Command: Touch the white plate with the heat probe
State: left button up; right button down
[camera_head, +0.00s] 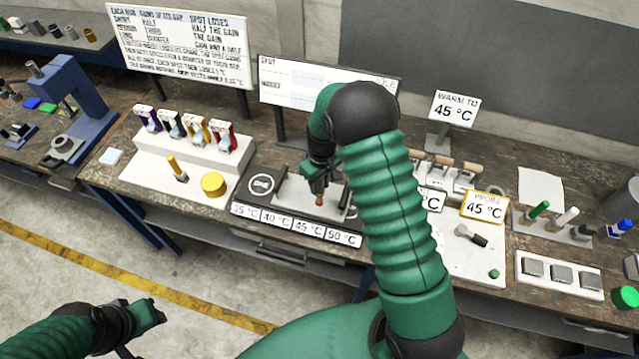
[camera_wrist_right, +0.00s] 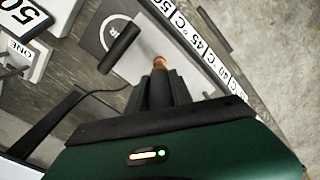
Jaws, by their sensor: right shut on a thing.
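The heat probe (camera_head: 319,199) has a copper tip pointing down; the tip also shows beyond the fingers in the wrist view (camera_wrist_right: 161,62). My right gripper (camera_head: 318,182) is shut on it, over the pale plate (camera_head: 290,196). The plate lies on a dark stand and fills the area around the tip in the wrist view (camera_wrist_right: 143,62). I cannot tell whether the tip touches the plate or is just above it. My right arm hides part of the stand's right side. My left gripper (camera_head: 152,312) is away from the bench at the lower left; its jaw opening is unclear.
Temperature labels (camera_head: 293,226) line the stand's front edge. A black cylinder (camera_wrist_right: 118,45) lies close to the probe in the wrist view. A white rack with coloured clips (camera_head: 195,145) stands left, and a "45 °C" sign (camera_head: 484,206) stands right. The floor before the bench is clear.

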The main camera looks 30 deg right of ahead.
notch_tip(320, 180, up, 2)
jog(key=shift+r+p, duration=0.25)
jog(key=shift+p, duration=0.75)
notch_tip(320, 180, up, 4)
jog(key=p, duration=0.3)
jog(key=shift+r, duration=0.25)
jog(key=shift+f, duration=0.1)
